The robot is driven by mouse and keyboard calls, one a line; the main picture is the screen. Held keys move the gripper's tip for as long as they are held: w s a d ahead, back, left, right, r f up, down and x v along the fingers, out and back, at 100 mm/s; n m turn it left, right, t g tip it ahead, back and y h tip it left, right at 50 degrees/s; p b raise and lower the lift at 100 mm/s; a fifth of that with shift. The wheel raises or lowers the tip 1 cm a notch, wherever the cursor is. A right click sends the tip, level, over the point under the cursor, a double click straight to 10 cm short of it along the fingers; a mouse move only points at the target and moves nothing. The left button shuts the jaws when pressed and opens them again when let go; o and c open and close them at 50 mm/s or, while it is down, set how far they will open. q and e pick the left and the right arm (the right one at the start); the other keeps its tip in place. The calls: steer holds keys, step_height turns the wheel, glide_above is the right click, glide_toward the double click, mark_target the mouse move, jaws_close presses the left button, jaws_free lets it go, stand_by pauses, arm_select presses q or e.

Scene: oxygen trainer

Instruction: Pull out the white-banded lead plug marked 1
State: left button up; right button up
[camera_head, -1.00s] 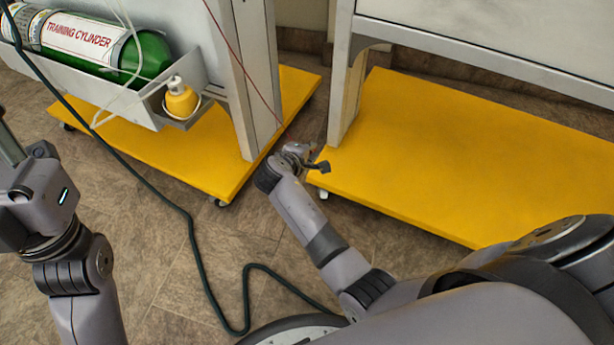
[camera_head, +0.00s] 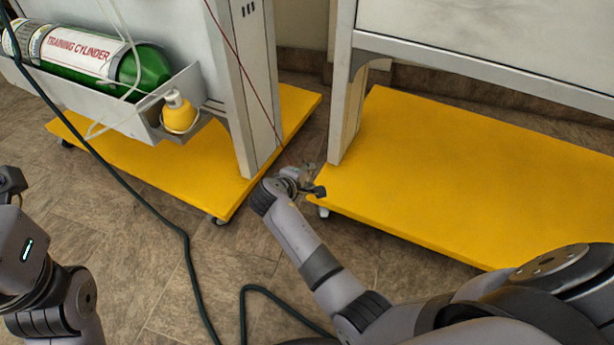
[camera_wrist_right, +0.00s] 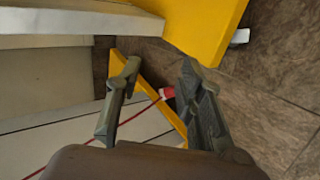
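A red plug with a white band (camera_wrist_right: 167,92) shows in the right wrist view at the end of a thin red lead (camera_wrist_right: 95,140). No number can be read on it. My right gripper (camera_wrist_right: 158,72) is open, its two fingers spread wide. The plug appears in the gap, close beside the right-hand finger; I cannot tell whether they touch. In the head view the red lead (camera_head: 236,52) runs down toward my right gripper (camera_head: 306,180), between the two stands. The plug is not distinct there. Part of my left gripper (camera_head: 10,184) shows at the left edge, its fingers out of sight.
Two grey stands rise from yellow bases, left (camera_head: 215,175) and right (camera_head: 450,165), with a narrow floor gap between. A green training cylinder (camera_head: 148,70) and yellow bottle (camera_head: 179,113) sit in a tray. A dark green hose (camera_head: 130,190) crosses the floor.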

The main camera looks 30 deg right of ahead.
steer(key=s+r+n+t+p, duration=0.1)
steer(key=r+n+t+p, duration=0.1)
steer(key=r+p, duration=1)
steer(key=s+d+r+n+t+y+p, duration=0.1)
steer(key=s+r+t+p, duration=0.1)
steer(key=r+p, duration=1)
step_height(320, 180, up, 6)
steer(key=shift+s+d+r+n+t, duration=0.15)
steer(key=shift+d+n+t, duration=0.1)
steer(key=shift+n+t, duration=0.2)
